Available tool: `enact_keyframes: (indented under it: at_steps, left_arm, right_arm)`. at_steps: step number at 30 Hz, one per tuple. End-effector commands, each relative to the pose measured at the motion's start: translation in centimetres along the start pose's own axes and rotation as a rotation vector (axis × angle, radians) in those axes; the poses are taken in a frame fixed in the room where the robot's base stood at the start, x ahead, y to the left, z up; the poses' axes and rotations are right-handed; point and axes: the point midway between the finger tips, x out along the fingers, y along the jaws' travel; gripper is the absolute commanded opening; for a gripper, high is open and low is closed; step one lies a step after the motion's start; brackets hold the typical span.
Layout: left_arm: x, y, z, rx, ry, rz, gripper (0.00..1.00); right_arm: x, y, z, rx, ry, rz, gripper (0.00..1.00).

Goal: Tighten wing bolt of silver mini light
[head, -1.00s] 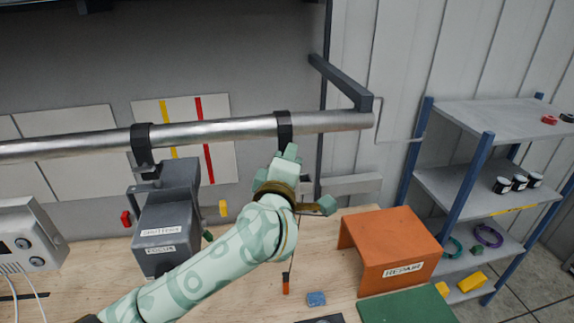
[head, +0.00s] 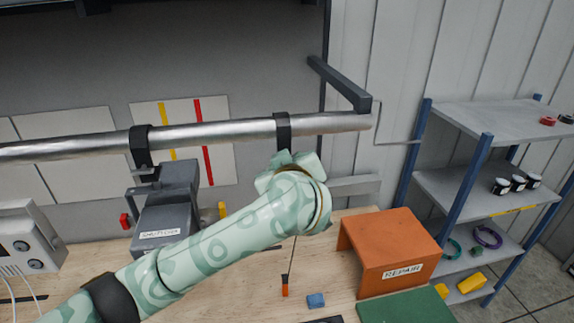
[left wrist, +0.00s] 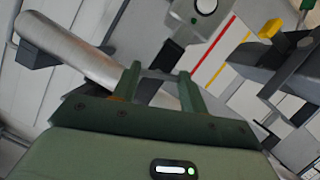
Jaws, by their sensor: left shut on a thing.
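My left gripper (head: 290,158) is just below that clamp. In the left wrist view, its two green fingers (left wrist: 158,78) stand on either side of a dark part by the silver pipe (left wrist: 80,55). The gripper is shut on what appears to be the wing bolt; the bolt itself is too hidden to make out. My right gripper is in neither view.
A dark grey light (head: 168,205) hangs from the left clamp (head: 140,145), partly behind my arm. Shelves (head: 490,185) stand right.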

Motion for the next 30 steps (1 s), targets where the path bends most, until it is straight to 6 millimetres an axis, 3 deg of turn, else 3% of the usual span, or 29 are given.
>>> enact_keyframes:
  at_steps: [12, 30]
  left_arm:
    - [0.04, 0.12, -0.03, 0.219, 0.002, -0.083, 0.2]
    - [0.04, 0.14, -0.04, 0.265, 0.003, -0.1, 0.2]
  right_arm:
    - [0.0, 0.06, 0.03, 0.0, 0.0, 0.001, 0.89]
    - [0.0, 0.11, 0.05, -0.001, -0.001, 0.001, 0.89]
